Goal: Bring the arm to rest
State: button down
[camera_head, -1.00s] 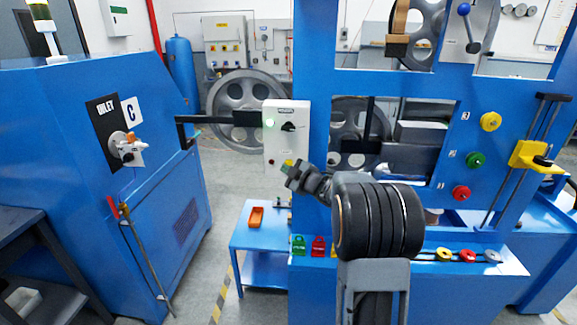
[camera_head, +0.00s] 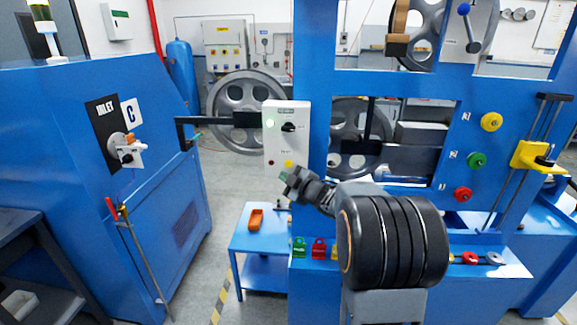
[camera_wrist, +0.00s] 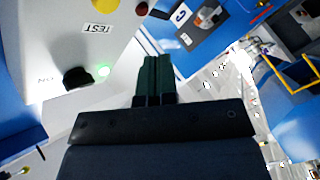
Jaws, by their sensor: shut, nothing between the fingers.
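My gripper (camera_head: 286,178) is in front of the white control box (camera_head: 279,150), at its lower part, in the head view. In the wrist view my gripper (camera_wrist: 155,62) has its two dark green fingers together, with nothing between them. The control box fills the upper left of the wrist view (camera_wrist: 60,50), with a black knob (camera_wrist: 76,77), a lit green lamp (camera_wrist: 103,71) and part of a yellow button (camera_wrist: 104,4). The fingers appear apart from the box. The black banded part in the head view is my own arm.
A blue frame (camera_head: 312,100) stands beside the box, with coloured knobs such as a green one (camera_head: 476,160). Padlocks, one red (camera_head: 318,248), sit along the ledge. A blue cabinet (camera_head: 60,190) stands left, with open floor between.

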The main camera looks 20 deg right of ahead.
dwell(0.3)
jog(key=s+d+f+m+g+h, duration=0.6)
jog(key=s+f+m+g+h, duration=0.15)
jog(key=f+m+h, duration=0.2)
jog(key=s+a+r+m+g+y, duration=0.1)
jog(key=s+a+m+g+y, duration=0.2)
jog(key=s+a, duration=1.4)
jog(key=s+g+y, duration=0.1)
jog(key=s+g, duration=0.1)
jog(key=s, duration=0.1)
jog(key=shift+s+a+y, duration=0.3)
jog(key=shift+y, duration=0.05)
jog(key=shift+m, duration=0.25)
